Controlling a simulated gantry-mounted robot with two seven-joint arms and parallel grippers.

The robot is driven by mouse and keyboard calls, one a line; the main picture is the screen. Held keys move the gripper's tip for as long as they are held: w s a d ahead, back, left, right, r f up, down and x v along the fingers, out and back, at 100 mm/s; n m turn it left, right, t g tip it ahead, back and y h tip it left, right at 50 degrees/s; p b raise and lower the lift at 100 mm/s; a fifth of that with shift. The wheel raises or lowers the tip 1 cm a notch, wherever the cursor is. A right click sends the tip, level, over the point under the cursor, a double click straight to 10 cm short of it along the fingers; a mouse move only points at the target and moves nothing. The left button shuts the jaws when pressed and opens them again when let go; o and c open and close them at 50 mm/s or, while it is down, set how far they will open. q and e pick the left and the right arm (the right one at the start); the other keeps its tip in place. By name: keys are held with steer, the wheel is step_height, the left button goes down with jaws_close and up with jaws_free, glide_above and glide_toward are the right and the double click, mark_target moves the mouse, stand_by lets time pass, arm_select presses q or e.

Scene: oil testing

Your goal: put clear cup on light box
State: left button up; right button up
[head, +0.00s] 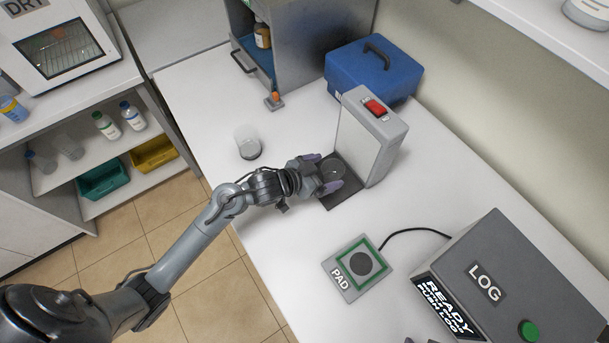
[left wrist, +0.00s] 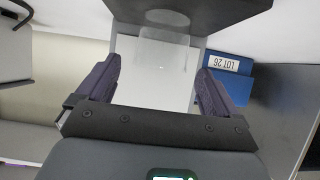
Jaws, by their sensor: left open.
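The light box (head: 368,140) is a grey upright housing with a white panel and a red switch, with a dark base plate (head: 346,198) in front. A clear cup (head: 332,170) stands on that plate, in front of the panel. My left gripper (head: 325,174) is open at the cup, one purple finger on each side. In the left wrist view the see-through cup (left wrist: 163,52) shows between and just beyond the open fingertips, with gaps on both sides. The white panel (left wrist: 150,85) shows behind it.
Another clear cup (head: 248,143) with a dark bottom stands on the white bench. A blue case (head: 375,70) is behind the light box. A pad (head: 340,283) and a grey LOG box (head: 500,280) stand to the front right. A metal cabinet (head: 318,40) is at the back.

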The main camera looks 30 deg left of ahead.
arm_select(q)
steer(key=v, duration=0.8)
steer(key=s+f+y, duration=0.1)
steer(key=s, duration=0.1)
steer(key=s+a+f+n+g+y, duration=0.1)
steer(key=s+f, duration=0.1)
steer(key=s, duration=0.1)
steer(key=s+f+n+g+y, duration=0.1)
steer(key=s+y, duration=0.1)
steer(key=shift+s+a+f, duration=0.25)
steer(key=shift+a+f, duration=0.05)
steer(key=shift+f, duration=0.1)
steer(key=s+f+g, duration=0.1)
steer(key=s, duration=0.3)
steer(key=s+f+g, duration=0.1)
steer(key=s+g, duration=0.1)
steer(key=s, duration=0.1)
steer(key=s+f+n+g+y, duration=0.1)
steer(key=s+g, duration=0.1)
steer(key=s, duration=0.2)
steer(key=shift+s+f, duration=0.15)
steer(key=shift+s, duration=0.15)
steer(key=shift+s+g, duration=0.3)
